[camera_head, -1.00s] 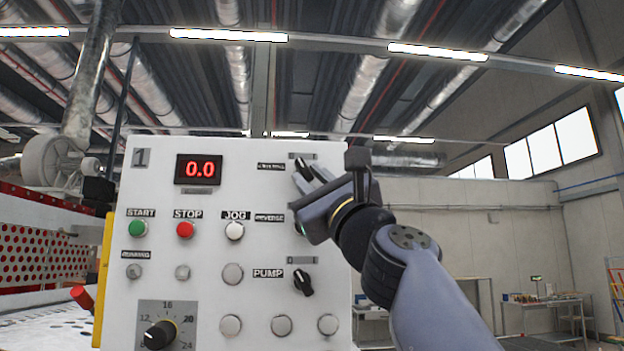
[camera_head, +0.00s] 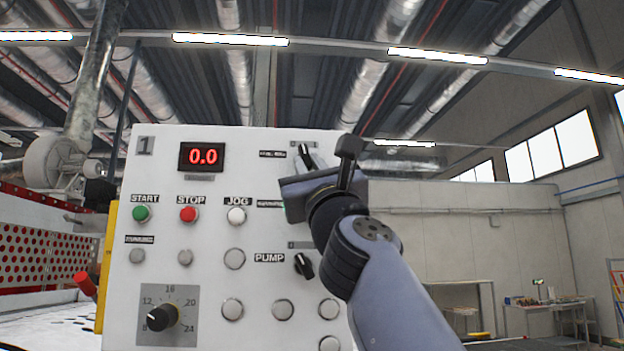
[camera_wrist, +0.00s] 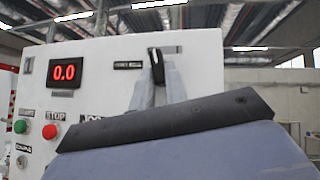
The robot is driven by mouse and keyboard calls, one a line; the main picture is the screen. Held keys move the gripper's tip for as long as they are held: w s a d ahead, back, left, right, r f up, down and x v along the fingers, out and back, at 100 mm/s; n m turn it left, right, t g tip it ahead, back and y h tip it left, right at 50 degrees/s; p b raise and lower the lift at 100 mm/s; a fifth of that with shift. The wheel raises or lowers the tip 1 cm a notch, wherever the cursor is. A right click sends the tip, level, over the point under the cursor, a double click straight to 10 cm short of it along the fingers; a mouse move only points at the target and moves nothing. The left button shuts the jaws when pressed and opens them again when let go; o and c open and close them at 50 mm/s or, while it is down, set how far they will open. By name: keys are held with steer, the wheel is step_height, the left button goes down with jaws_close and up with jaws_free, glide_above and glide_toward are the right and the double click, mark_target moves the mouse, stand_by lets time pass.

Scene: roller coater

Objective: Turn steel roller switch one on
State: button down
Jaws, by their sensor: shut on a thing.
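A white control panel marked 1 (camera_head: 215,145) faces me. A black switch knob (camera_head: 305,154) sits at its upper right, beside a small label too blurred to read. My gripper (camera_head: 308,162) is at this knob, its fingers shut on it. In the wrist view the black knob (camera_wrist: 157,64) stands nearly upright between the two grey fingertips (camera_wrist: 158,80). My gripper body hides the switch below it, beside another label. The red display (camera_head: 204,157) reads 0.0.
A second black knob (camera_head: 303,265) beside PUMP is below my arm. START (camera_head: 141,214), STOP (camera_head: 188,214) and JOG (camera_head: 236,215) buttons lie to the left. A dial (camera_head: 161,318) is at lower left. Open room lies right of the panel.

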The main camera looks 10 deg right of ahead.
steer(key=m+g+h, duration=0.1)
steer(key=m+h, duration=0.5)
steer(key=a+m+g+h, duration=0.1)
steer(key=m+h, duration=0.4)
steer(key=m, duration=0.2)
steer(key=m+h, duration=0.6)
steer(key=shift+a+r+g+h, duration=0.2)
steer(key=shift+a+g+h, duration=0.1)
steer(key=shift+a+g, duration=0.1)
steer(key=shift+d+m, duration=0.1)
steer(key=shift+m, duration=0.5)
steer(key=c, duration=1.4)
jaws_free()
steer(key=shift+c, duration=0.2)
steer(key=shift+f, duration=0.1)
steer(key=shift+f, duration=0.1)
